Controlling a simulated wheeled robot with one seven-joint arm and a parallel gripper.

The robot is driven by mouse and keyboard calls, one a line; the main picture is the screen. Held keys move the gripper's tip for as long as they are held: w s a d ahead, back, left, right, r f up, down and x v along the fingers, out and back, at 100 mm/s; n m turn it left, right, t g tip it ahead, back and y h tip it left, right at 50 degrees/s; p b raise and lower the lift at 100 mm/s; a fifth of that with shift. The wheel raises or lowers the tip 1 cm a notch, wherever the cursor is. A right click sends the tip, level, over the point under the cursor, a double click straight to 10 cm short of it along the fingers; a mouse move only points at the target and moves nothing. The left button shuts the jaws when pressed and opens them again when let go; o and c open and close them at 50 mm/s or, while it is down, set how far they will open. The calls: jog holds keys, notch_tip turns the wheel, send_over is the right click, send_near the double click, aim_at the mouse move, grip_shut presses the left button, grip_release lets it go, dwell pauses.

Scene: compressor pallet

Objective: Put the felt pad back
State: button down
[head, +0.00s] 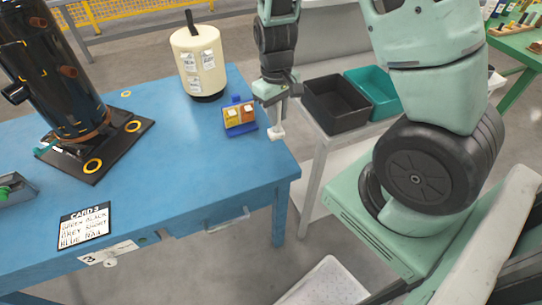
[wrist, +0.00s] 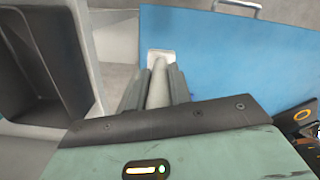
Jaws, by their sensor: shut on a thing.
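My gripper (head: 276,105) points down over the right end of the blue table (head: 190,165). It is shut on a pale rod (wrist: 157,85) with a flat, squarish whitish end (wrist: 160,58). In the head view the whitish end (head: 277,133) shows below the fingers, near the table's right edge. I cannot tell whether it touches the table. I cannot tell whether this piece is the felt pad. A dark compressor (head: 60,80) stands on a black base plate (head: 100,160) with yellow rings at the left.
A blue holder (head: 240,129) with orange and yellow blocks sits left of my gripper. A cream cylinder (head: 199,62) stands behind it. A black bin (head: 336,104) and a teal bin (head: 372,92) are to the right. A card (head: 84,226) lies at the front edge.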

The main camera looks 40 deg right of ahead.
aim_at(277, 138)
notch_tip(277, 138, down, 10)
jog(key=shift+s+a+r, duration=0.1)
jog(key=shift+s+r, duration=0.05)
dwell(0.3)
jog(key=c, duration=1.3)
grip_release()
jog(key=r, duration=0.7)
jog(key=w+r, duration=0.1)
jog(key=r, duration=0.3)
jog(key=shift+r+p, duration=0.25)
jog(key=shift+p, duration=0.05)
jog(key=shift+a+r, duration=0.25)
jog(key=shift+r, duration=0.05)
jog(key=s+a+r+n+y, duration=0.15)
jog(key=s+a+r, duration=0.25)
jog(key=a, duration=0.4)
jog(key=s+a+r+n, duration=0.3)
jog(key=s+a+r, duration=0.1)
jog(key=a, duration=0.5)
jog(key=s+a+r+n, duration=0.1)
jog(key=s, duration=0.2)
jog(key=s+a+r, duration=0.1)
jog(key=s+a, duration=0.1)
jog(key=s, duration=0.2)
jog(key=s+a+r+n+h, duration=0.1)
jog(key=s+a+r, duration=0.1)
jog(key=s, duration=0.1)
jog(key=shift+s+n+t, duration=0.2)
jog(key=shift+n+t, duration=0.1)
jog(key=shift+n, duration=0.05)
